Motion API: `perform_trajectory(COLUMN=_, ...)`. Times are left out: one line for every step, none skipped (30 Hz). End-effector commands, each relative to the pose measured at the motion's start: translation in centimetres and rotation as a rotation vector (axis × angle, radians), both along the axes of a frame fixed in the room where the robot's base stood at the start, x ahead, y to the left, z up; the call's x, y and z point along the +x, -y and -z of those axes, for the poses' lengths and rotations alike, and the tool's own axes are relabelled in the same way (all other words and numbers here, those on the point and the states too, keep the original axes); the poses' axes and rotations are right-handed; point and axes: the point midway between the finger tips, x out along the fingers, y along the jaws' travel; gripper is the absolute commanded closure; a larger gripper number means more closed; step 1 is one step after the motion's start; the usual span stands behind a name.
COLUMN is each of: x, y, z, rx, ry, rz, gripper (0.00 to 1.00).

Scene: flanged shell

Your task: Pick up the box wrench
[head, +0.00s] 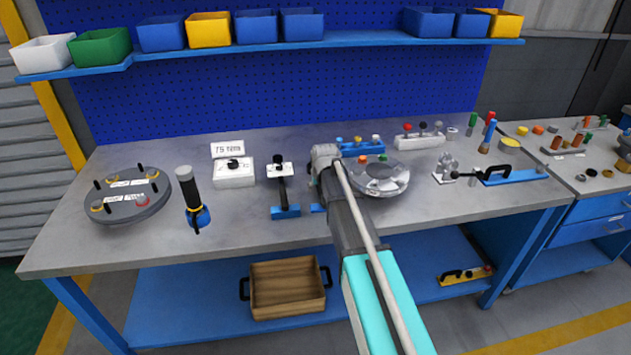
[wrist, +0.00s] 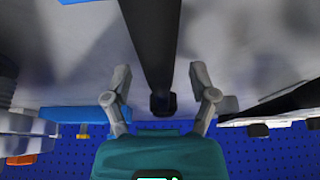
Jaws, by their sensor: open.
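In the wrist view a long dark bar (wrist: 154,45) runs from the top edge down between my gripper's fingers and ends in a wider black head. It appears to be the box wrench, but its ring shape cannot be made out. My gripper (wrist: 159,74) is open, with one grey finger on each side of the bar and a visible gap to both. Whether the bar lies at fingertip depth is unclear. In the head view my arm hides the fingers and most of this spot.
A round grey flanged part (head: 385,178) stands right of my arm. A blue block with coloured pegs (head: 361,145) is behind it. A white block (head: 281,169) with a black piece and a white block with a sign (head: 233,172) stand left. Bare bench (head: 250,225) lies in front.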

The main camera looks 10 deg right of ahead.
Motion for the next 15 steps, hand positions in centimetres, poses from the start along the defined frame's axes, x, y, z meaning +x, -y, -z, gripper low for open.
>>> perform_trajectory(x=0.00, y=-0.01, z=0.00, rx=0.000, ry=0.000, rz=0.000, gripper=0.26)
perform_trajectory(x=-0.01, y=-0.01, z=0.00, rx=0.000, ry=0.000, rz=0.000, gripper=0.26)
perform_trajectory(x=-0.01, y=-0.01, z=0.00, rx=0.000, ry=0.000, rz=0.000, gripper=0.26)
perform_trajectory(x=-0.01, y=-0.01, z=0.00, rx=0.000, ry=0.000, rz=0.000, gripper=0.26)
perform_trajectory(x=-0.01, y=-0.01, z=0.00, rx=0.000, ry=0.000, rz=0.000, gripper=0.26)
perform_trajectory(x=-0.01, y=-0.02, z=0.00, rx=0.000, ry=0.000, rz=0.000, gripper=0.29)
perform_trajectory(x=-0.01, y=-0.02, z=0.00, rx=0.000, ry=0.000, rz=0.000, gripper=0.35)
perform_trajectory(x=0.00, y=-0.02, z=0.00, rx=0.000, ry=0.000, rz=0.000, gripper=0.41)
perform_trajectory(x=0.00, y=-0.02, z=0.00, rx=0.000, ry=0.000, rz=0.000, gripper=0.48)
perform_trajectory(x=0.00, y=-0.02, z=0.00, rx=0.000, ry=0.000, rz=0.000, gripper=0.54)
perform_trajectory(x=0.00, y=-0.02, z=0.00, rx=0.000, ry=0.000, rz=0.000, gripper=0.59)
perform_trajectory(x=0.00, y=-0.02, z=0.00, rx=0.000, ry=0.000, rz=0.000, gripper=0.67)
perform_trajectory(x=0.00, y=-0.02, z=0.00, rx=0.000, ry=0.000, rz=0.000, gripper=0.72)
perform_trajectory(x=0.00, y=-0.02, z=0.00, rx=0.000, ry=0.000, rz=0.000, gripper=0.78)
perform_trajectory(x=0.00, y=-0.01, z=0.00, rx=0.000, ry=0.000, rz=0.000, gripper=0.85)
